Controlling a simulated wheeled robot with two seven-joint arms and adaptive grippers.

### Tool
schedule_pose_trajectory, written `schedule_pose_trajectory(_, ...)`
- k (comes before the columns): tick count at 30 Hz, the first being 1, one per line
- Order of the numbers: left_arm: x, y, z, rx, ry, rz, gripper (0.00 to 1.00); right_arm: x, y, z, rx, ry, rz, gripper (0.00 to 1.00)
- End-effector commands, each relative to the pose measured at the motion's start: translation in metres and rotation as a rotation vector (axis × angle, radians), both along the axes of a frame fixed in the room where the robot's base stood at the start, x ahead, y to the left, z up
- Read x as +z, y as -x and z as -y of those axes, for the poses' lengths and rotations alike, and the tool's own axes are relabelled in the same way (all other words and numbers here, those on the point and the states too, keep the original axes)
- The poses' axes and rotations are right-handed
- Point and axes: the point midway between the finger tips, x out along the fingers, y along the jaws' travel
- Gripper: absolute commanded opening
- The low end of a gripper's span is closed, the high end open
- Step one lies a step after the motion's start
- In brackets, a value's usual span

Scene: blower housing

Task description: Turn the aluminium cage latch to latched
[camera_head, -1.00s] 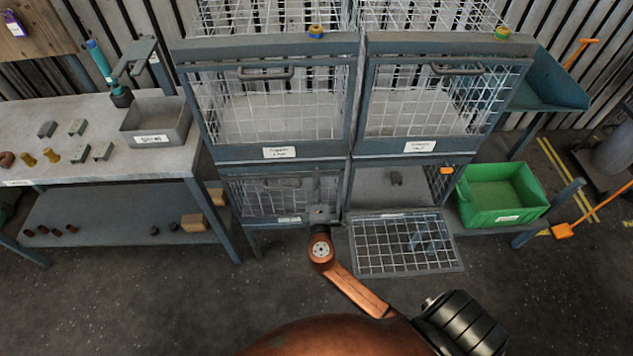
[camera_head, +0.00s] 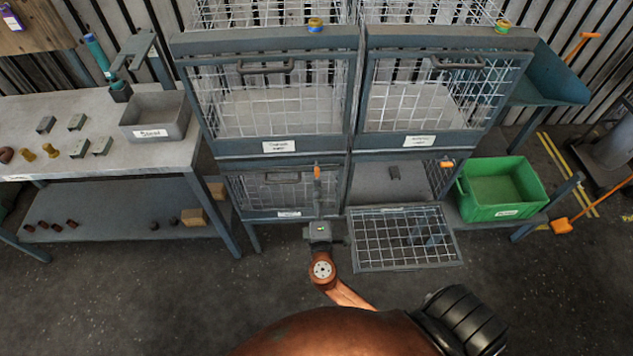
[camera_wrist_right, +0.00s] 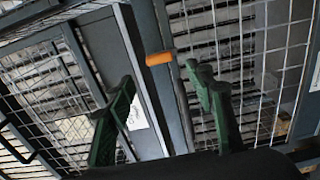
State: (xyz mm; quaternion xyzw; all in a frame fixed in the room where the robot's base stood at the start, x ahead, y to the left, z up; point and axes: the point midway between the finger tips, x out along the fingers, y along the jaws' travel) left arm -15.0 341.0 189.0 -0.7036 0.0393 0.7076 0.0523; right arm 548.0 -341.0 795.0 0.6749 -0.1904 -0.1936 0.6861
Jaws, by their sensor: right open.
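An orange-handled latch (camera_head: 317,172) stands upright at the right edge of the shut lower left cage door (camera_head: 272,190). The small door labels are too blurred to read, so I cannot tell which cage is the aluminium one. My right gripper (camera_head: 318,230) is in front of and below that latch, apart from it. In the right wrist view, the open, empty green fingers (camera_wrist_right: 165,78) are spread, with the orange handle (camera_wrist_right: 159,59) just beyond the gap between their tips. A second orange latch (camera_head: 447,164) is at the lower right cage. My left gripper is out of view.
The lower right cage's mesh door (camera_head: 405,250) hangs open, low and forward, just right of my right gripper. A green bin (camera_head: 500,190) stands at right, a workbench (camera_head: 60,105) at left. Floor at lower left is clear.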

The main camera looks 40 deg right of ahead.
Motion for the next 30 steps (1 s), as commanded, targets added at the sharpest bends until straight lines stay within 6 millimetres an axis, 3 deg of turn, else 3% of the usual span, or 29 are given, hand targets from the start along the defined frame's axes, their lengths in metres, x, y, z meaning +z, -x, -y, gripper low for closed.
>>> schedule_pose_trajectory(3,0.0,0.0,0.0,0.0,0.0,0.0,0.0,0.0,0.019,-0.011,0.001,-0.001,-0.002,0.49)
schedule_pose_trajectory(9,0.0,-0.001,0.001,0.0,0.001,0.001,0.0,0.0,0.036,-0.022,0.0,-0.001,0.0,0.49)
schedule_pose_trajectory(27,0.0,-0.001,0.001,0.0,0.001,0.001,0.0,0.0,0.039,-0.024,0.001,-0.001,0.001,0.49)
schedule_pose_trajectory(30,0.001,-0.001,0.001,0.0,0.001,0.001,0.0,-0.007,0.039,-0.023,0.003,-0.009,-0.015,0.49)
